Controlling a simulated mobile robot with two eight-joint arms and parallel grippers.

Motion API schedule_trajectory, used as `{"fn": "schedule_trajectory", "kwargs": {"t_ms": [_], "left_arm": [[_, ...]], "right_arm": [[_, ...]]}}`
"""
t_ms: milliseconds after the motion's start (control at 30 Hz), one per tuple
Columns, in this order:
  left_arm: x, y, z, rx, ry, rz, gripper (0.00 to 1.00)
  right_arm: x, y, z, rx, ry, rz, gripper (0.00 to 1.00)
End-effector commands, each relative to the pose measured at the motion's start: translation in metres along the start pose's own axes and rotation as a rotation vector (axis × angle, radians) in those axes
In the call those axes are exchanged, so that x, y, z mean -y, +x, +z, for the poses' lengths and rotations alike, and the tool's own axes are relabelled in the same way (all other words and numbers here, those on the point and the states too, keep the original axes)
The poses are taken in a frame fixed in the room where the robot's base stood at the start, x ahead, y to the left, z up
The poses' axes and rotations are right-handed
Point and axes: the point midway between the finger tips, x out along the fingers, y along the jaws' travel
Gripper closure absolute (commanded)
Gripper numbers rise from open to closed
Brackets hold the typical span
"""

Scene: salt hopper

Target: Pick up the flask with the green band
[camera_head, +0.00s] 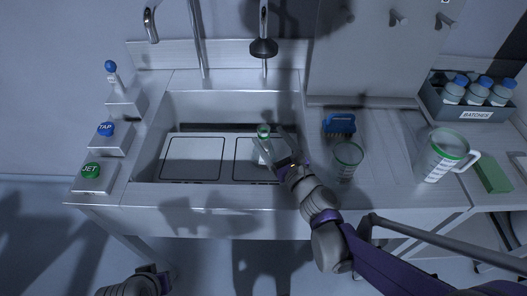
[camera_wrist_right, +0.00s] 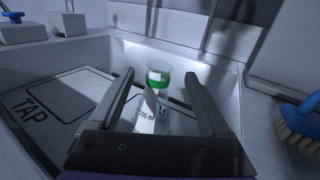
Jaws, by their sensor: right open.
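The flask with the green band (camera_head: 263,132) stands in the sink, near its right side. In the right wrist view, the flask (camera_wrist_right: 158,80) has a clear rim, a green band at the neck and printed volume marks on its body. My right gripper (camera_wrist_right: 158,74) is open, with one finger on each side of the flask in the picture; I cannot tell if either touches it. In the head view, my right gripper (camera_head: 274,142) reaches into the sink and hides part of the flask. Part of my left arm shows at the lower left; its fingers are unclear.
The sink has panels, one marked TAP (camera_wrist_right: 38,112). A BATCHES crate (camera_head: 435,101) holds bottles. TAP (camera_head: 106,129) and JET (camera_head: 91,170) buttons are left.

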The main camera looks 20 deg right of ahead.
Motion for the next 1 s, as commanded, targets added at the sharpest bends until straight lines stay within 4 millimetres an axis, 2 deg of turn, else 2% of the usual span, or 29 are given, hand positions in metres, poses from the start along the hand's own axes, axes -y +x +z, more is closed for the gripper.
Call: {"fn": "schedule_trajectory", "kwargs": {"t_ms": [33, 267, 533, 667, 867, 1000], "left_arm": [[0.000, -0.001, -0.001, 0.000, 0.000, 0.000, 0.50], [0.000, -0.001, -0.001, 0.000, 0.000, 0.000, 0.50], [0.000, 0.000, 0.000, 0.000, 0.000, 0.000, 0.50], [0.000, 0.000, 0.000, 0.000, 0.000, 0.000, 0.50], [0.000, 0.000, 0.000, 0.000, 0.000, 0.000, 0.50], [0.000, 0.000, 0.000, 0.000, 0.000, 0.000, 0.50]], "right_arm": [[-0.001, 0.010, 0.003, 0.001, 0.001, 0.003, 0.19], [0.000, 0.027, 0.004, 0.001, 0.000, 0.002, 0.19], [-0.001, 0.065, 0.004, 0.001, -0.001, 0.003, 0.19], [-0.001, 0.072, 0.004, 0.001, -0.001, 0.002, 0.19], [0.000, 0.072, 0.004, 0.001, -0.001, 0.002, 0.19], [0.000, 0.072, 0.004, 0.001, -0.001, 0.002, 0.44]]}}
